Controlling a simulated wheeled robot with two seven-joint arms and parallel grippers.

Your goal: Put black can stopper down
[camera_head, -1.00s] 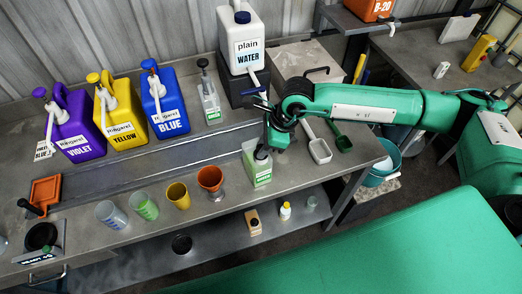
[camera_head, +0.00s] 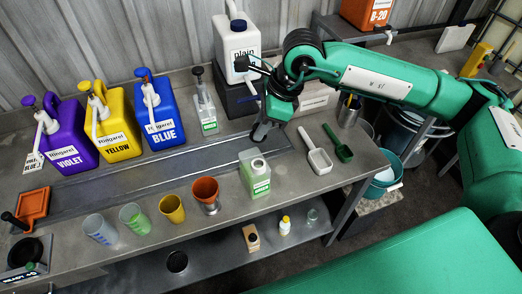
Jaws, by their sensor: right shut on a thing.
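My right gripper (camera_head: 262,134) is low over the bench's back strip, just behind the green-labelled can. It is shut on the black can stopper, a small dark shape between the fingertips that is hard to make out against the dark fingers. The can (camera_head: 256,178) is translucent with pale green liquid and stands upright near the bench's front edge. Its pale neck shows uncovered. The gripper is apart from the can. My left gripper is not in view.
Violet (camera_head: 67,140), yellow (camera_head: 110,125) and blue (camera_head: 157,115) jugs stand at the back left, and a plain water jug (camera_head: 238,45) behind my gripper. Several cups line the front, including an orange one (camera_head: 205,191). A white scoop (camera_head: 316,153) and green scoop (camera_head: 338,145) lie right. Bare bench (camera_head: 285,180) lies right of the can.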

